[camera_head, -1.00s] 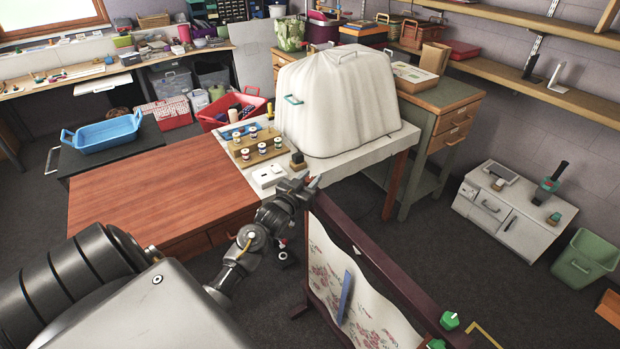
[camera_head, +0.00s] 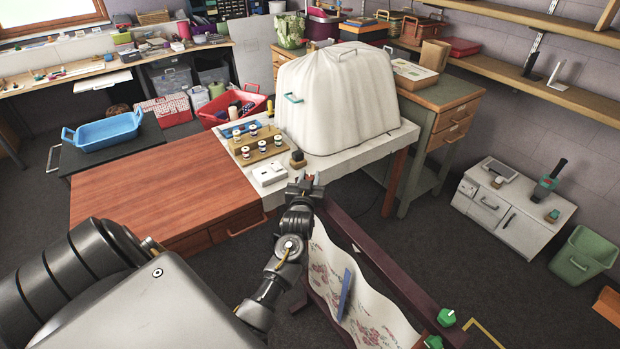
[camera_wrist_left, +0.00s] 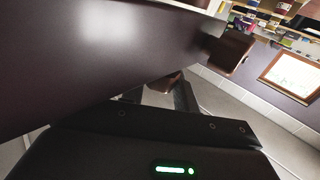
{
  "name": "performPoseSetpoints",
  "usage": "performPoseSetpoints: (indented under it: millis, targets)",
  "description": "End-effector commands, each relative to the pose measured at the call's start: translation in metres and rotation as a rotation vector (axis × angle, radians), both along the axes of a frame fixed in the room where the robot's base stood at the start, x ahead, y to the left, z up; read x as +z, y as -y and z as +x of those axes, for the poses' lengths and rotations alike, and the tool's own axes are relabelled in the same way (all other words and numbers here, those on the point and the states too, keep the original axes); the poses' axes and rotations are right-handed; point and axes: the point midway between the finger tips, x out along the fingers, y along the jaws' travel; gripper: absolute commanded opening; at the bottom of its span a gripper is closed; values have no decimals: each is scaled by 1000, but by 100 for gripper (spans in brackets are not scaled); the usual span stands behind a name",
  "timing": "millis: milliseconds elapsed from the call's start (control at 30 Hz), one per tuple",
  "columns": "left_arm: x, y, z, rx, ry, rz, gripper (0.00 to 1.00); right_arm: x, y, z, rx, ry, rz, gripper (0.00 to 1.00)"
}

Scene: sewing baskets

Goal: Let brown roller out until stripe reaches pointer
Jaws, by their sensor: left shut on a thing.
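The brown roller (camera_head: 390,268) is the long dark bar along the top of a standing frame in the head view. A white flowered cloth (camera_head: 330,268) hangs below it in loose waves. A slanted blue bar (camera_head: 345,293) shows against the cloth; I cannot tell whether it is the stripe or the pointer. A small pale mark (camera_head: 356,248) shows beside the roller. My left gripper (camera_head: 307,182) is at the roller's far left end, shut on a part there. In the left wrist view, a large dark brown surface (camera_wrist_left: 90,60) hides most of this contact. My right gripper is not seen.
Green knobs (camera_head: 446,317) and a yellow bracket (camera_head: 482,331) are at the frame's near end. A white table (camera_head: 345,163) with a covered machine (camera_head: 340,100) and several spools stands just behind the gripper. A red-brown desk (camera_head: 150,190) is at left.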

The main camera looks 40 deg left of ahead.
Motion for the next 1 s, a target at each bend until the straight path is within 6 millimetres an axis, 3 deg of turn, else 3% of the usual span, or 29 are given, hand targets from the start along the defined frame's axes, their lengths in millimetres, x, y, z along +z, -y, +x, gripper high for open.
performPoseSetpoints:
  millis: [167, 200, 333, 667, 767, 1000]
  targets:
    - [0, 0, 0, 0, 1, 1, 7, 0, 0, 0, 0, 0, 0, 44]
    - [0, 0, 0, 0, 1, 1, 34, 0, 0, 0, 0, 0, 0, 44]
    - [0, 0, 0, -1, 1, 1, 51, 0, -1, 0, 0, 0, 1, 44]
    - [-1, 2, -3, -1, 0, 0, 51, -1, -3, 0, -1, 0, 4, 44]
    - [-2, 7, -12, -2, 1, -1, 51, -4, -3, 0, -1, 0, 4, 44]
    - [-3, 31, -53, -1, 0, -1, 51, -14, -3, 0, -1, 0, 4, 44]
